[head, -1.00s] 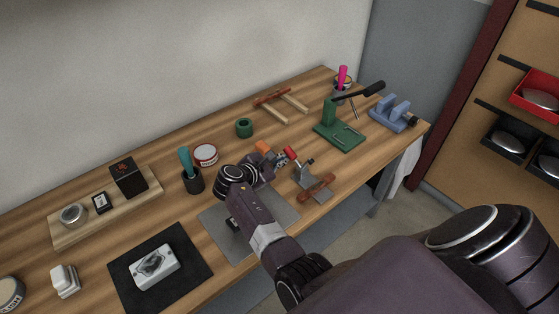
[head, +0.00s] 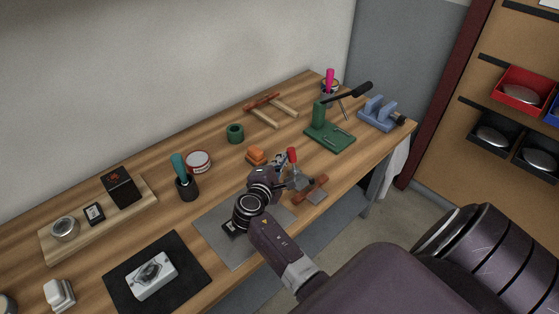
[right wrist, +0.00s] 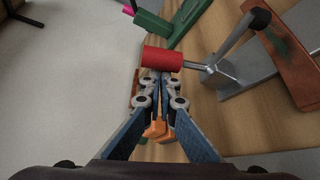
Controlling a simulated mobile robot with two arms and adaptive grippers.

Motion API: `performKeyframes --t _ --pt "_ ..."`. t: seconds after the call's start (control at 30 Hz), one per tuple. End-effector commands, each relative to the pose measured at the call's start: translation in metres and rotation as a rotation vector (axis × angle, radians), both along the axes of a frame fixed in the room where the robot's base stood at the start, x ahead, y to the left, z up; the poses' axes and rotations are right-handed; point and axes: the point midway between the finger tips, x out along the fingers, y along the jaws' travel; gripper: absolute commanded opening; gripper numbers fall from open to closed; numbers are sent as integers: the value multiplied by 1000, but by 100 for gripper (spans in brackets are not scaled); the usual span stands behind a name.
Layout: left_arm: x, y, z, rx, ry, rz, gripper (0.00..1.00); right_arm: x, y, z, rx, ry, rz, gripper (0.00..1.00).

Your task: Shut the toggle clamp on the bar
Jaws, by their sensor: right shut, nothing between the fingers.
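The toggle clamp (right wrist: 234,73) has a grey metal base and a lever with a red grip (right wrist: 163,58). In the head view the red grip (head: 292,155) stands roughly upright. The clamp's arm ends in a black tip (right wrist: 260,18). The reddish-brown bar (head: 313,189) lies beside the clamp; it also shows in the right wrist view (right wrist: 292,55). I cannot tell whether the tip touches it. My right gripper (right wrist: 160,80) is shut and empty, its fingertips against or very near the red grip. In the head view this gripper (head: 282,164) partly hides the clamp. My left gripper is out of view.
An orange block (head: 256,155) lies just behind the gripper. A green press (head: 330,135) and a blue holder (head: 378,113) stand farther right. A grey mat (head: 212,230) lies under my right arm. The bench's front edge is close to the clamp.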

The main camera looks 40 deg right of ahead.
Motion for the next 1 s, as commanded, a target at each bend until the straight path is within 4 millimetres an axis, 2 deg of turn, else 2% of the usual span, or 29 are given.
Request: performKeyframes --t 0.3,1.0 --pt "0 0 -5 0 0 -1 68 -12 -1 5 9 -129 2 0" --pt "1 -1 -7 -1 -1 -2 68 -20 -2 6 10 -122 -2 0"
